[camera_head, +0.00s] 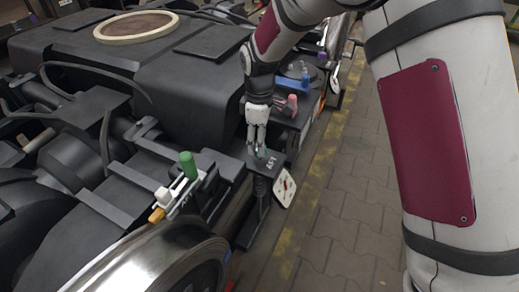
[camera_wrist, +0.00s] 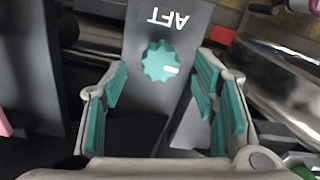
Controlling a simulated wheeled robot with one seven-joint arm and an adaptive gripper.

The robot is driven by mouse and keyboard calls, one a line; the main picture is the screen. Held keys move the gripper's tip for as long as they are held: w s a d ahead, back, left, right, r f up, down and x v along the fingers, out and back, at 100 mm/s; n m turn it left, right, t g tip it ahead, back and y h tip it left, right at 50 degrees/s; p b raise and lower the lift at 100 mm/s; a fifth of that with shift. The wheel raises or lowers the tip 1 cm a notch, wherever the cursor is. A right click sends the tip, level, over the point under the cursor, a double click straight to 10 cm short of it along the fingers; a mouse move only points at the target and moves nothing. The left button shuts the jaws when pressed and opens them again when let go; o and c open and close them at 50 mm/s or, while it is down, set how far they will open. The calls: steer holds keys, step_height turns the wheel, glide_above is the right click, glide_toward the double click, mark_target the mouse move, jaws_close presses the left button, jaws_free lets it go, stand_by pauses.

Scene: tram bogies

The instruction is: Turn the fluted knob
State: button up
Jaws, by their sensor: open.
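The fluted knob (camera_wrist: 160,63) is teal with a scalloped edge and a white mark on its right side. It sits on a dark panel (camera_wrist: 186,22) lettered AFT, in the upper middle of the wrist view. My gripper (camera_wrist: 161,88) is open, with teal-padded fingers on the left and right of the knob in the picture, apart from it. In the head view my gripper (camera_head: 258,150) points down at the small AFT panel (camera_head: 272,163). The knob there is mostly hidden by the fingers.
A green handle (camera_head: 188,165) and a white block (camera_head: 164,194) stand on another AFT plate, left of my gripper. A pink knob (camera_head: 292,100) and a blue item (camera_head: 292,84) lie beyond it. A white sign (camera_head: 284,189) hangs beside the panel. Paved floor (camera_head: 345,215) is free at right.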

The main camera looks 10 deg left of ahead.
steer(key=shift+f+b, duration=0.4)
steer(key=shift+f, duration=0.9)
steer(key=shift+c, duration=0.6)
steer(key=c, duration=1)
steer(key=shift+c, duration=0.2)
steer(key=shift+p, duration=0.3)
steer(key=m+p, duration=0.2)
steer(key=m, duration=0.2)
steer(key=shift+r+p, duration=0.1)
steer(key=shift+p, duration=0.25)
steer(key=m+p, duration=0.2)
steer(key=m, duration=0.2)
steer(key=shift+m+p, duration=0.3)
steer(key=m+p, duration=0.2)
steer(key=m, duration=0.2)
steer(key=shift+m+p, duration=1.2)
steer(key=shift+m, duration=1.3)
